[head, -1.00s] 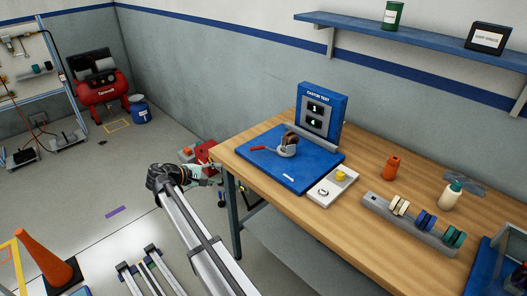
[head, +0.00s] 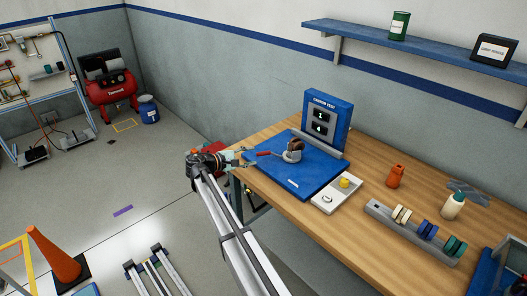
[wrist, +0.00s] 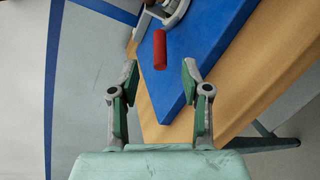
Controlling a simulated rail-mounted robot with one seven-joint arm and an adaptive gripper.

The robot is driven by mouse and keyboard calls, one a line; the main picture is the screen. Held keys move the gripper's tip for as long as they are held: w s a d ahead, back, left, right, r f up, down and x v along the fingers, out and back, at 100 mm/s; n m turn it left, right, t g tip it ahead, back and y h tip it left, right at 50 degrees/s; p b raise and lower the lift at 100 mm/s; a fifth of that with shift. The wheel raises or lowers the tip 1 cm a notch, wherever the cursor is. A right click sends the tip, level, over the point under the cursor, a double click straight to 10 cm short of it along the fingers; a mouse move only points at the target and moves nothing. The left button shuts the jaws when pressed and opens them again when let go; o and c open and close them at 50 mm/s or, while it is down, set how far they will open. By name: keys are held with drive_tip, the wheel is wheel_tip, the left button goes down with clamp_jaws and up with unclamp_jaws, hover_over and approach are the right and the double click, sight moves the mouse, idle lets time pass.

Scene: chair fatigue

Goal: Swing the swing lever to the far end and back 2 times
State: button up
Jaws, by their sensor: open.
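The swing lever has a red grip (head: 264,153) pointing left from a grey caster fixture (head: 293,154) on a blue plate (head: 297,174). In the wrist view the red grip (wrist: 160,50) lies just ahead of my fingertips, roughly centred between them. My gripper (head: 246,157) is open and empty at the left edge of the bench, close to the end of the grip. In the wrist view my gripper (wrist: 160,82) shows both fingers spread apart, with the blue plate beyond. A blue caster test box (head: 326,117) with two displays stands behind the fixture.
A white panel with a yellow button (head: 344,183) sits at the plate's right front. Further right on the wooden bench (head: 379,168) are an orange bottle (head: 396,176), a rack of coloured wheels (head: 409,231) and a white bottle (head: 453,206).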

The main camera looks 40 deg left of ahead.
sight(258, 155)
drive_tip(key=p+x, duration=0.1)
drive_tip(key=x, duration=0.6)
drive_tip(key=shift+p, duration=0.4)
clamp_jaws()
